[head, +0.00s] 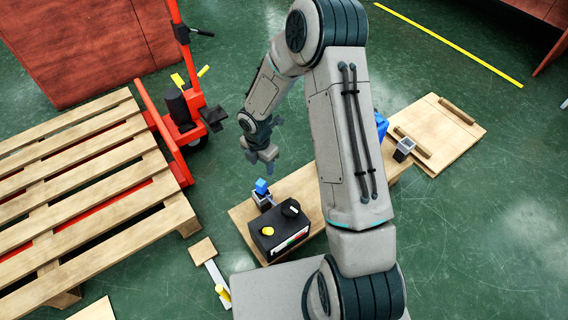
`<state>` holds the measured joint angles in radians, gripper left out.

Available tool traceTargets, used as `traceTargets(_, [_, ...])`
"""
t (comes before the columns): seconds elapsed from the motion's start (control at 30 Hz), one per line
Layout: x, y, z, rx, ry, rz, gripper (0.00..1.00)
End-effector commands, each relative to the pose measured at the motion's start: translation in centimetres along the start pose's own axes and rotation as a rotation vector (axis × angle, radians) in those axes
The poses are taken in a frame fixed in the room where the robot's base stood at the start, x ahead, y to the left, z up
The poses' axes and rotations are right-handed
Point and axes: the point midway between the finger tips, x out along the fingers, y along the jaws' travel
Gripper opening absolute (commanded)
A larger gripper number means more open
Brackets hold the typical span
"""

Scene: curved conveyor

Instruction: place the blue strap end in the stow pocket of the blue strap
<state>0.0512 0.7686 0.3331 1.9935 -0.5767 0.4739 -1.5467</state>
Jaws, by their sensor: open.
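A small blue piece (262,186), which looks like the blue strap end, stands upright in or against a small grey holder (260,199) on the wooden board. I cannot tell how deep it sits. My gripper (269,168) is open just above and slightly right of the blue piece, fingers pointing down, and looks empty. Another blue thing (382,126) shows at the right edge of my arm, mostly hidden by it. A second small grey holder (404,148) stands near it. I cannot tell which holder is the stow pocket of the blue strap.
A black control box (276,232) with a yellow button and a dark knob stands on the wooden board (243,220), close to the near holder. A pallet (85,180) and red pallet jack (182,125) are at left. A wooden panel (452,128) lies at right.

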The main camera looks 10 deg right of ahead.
Motion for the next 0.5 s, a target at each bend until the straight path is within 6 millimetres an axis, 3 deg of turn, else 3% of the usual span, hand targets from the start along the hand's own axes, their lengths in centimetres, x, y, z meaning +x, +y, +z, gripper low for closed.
traceTargets(0.27, [-9.6, -4.9, 2.0, 0.536, -0.101, -0.007, 0.51])
traceTargets(0.5, [-17.1, -10.5, 1.3, 1.075, -0.136, 0.030, 0.51])
